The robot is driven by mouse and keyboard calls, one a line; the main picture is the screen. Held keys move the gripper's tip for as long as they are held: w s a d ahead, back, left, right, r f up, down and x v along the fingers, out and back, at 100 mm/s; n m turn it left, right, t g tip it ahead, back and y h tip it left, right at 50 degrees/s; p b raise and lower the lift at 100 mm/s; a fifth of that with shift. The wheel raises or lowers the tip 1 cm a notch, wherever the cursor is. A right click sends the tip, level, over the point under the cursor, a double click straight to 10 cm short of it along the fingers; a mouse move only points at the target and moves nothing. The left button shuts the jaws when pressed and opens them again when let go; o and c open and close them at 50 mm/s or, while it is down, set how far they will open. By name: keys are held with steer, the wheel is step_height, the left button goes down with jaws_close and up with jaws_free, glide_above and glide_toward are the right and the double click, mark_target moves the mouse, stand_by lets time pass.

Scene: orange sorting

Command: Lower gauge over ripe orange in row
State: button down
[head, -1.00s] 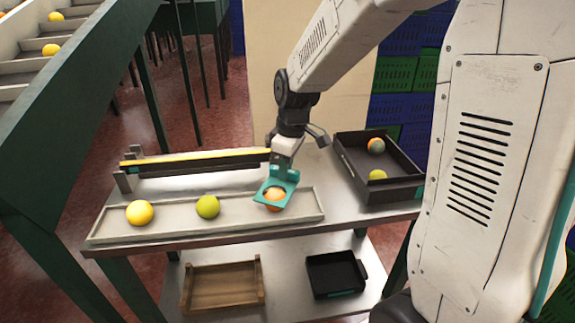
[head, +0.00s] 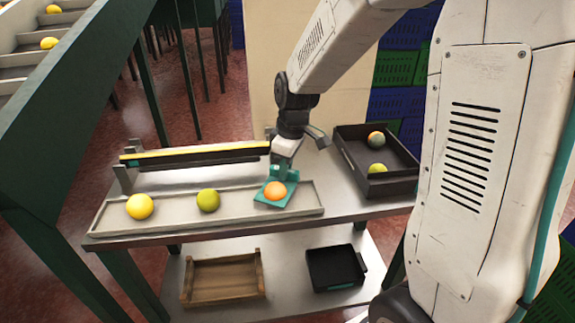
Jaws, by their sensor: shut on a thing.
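A row of fruit lies in the long pale tray (head: 175,222): a yellow orange (head: 140,206) at left, a green-yellow orange (head: 208,200) in the middle and a ripe orange (head: 275,191) at right. The teal gauge (head: 262,199) is a flat plate with a hole. It sits low around the ripe orange, whose top shows through the hole. My gripper (head: 284,168) is shut on the gauge's upper end, just behind the fruit. The fingertips are partly hidden by the gauge, and I cannot tell whether the plate touches the tray.
A black crate (head: 345,160) with two fruits stands at the right of the table. A yellow-topped rail (head: 195,155) runs behind the tray. A wooden tray (head: 222,296) and a small black tray (head: 336,284) lie on the lower shelf.

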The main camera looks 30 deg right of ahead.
steer(key=shift+f, duration=0.55)
steer(key=shift+r, duration=0.2)
stand_by(0.7)
steer(key=shift+r, duration=3.9)
